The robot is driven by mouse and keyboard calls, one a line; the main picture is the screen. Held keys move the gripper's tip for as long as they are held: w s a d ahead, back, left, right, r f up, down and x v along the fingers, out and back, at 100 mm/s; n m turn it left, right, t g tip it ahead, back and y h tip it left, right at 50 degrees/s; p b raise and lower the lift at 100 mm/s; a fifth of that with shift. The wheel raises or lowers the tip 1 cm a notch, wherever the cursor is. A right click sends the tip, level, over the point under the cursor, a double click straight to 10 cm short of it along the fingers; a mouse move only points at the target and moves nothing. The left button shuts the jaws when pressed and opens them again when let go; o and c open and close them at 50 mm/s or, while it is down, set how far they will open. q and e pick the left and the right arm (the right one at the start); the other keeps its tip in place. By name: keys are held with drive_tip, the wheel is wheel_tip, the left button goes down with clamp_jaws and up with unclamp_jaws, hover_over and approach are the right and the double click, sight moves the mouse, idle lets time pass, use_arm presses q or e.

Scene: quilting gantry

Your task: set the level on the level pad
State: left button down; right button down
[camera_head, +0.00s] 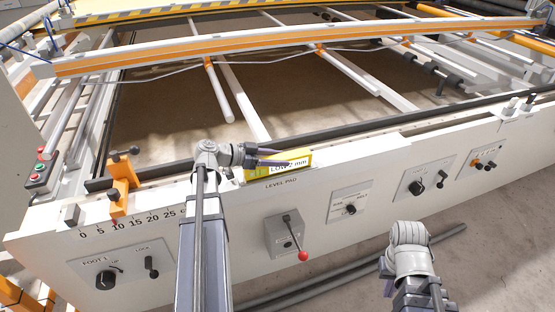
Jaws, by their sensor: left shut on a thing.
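A grey box with a red-knobbed lever (285,238) sticks out below the label. An orange clamp (122,186) stands on the rail at left, beside a number scale. A long white and orange beam (300,44) crosses behind. Knob plates line the panel at right.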

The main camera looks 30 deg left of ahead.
use_arm(q)
drive_tip(key=shift+c, duration=1.6)
unclamp_jaws()
drive_tip(key=shift+r+p, duration=0.25)
drive_tip(key=shift+p, duration=0.05)
drive_tip(key=p+v, duration=0.3)
drive_tip(key=v, duration=0.7)
drive_tip(key=shift+s+a+p, duration=0.2)
drive_tip(key=shift+s+p, duration=0.05)
drive_tip(key=shift+p, duration=0.05)
drive_tip(key=shift+s+a+r, duration=0.2)
drive_tip(key=shift+s+a, duration=0.15)
drive_tip(key=shift+s, duration=0.15)
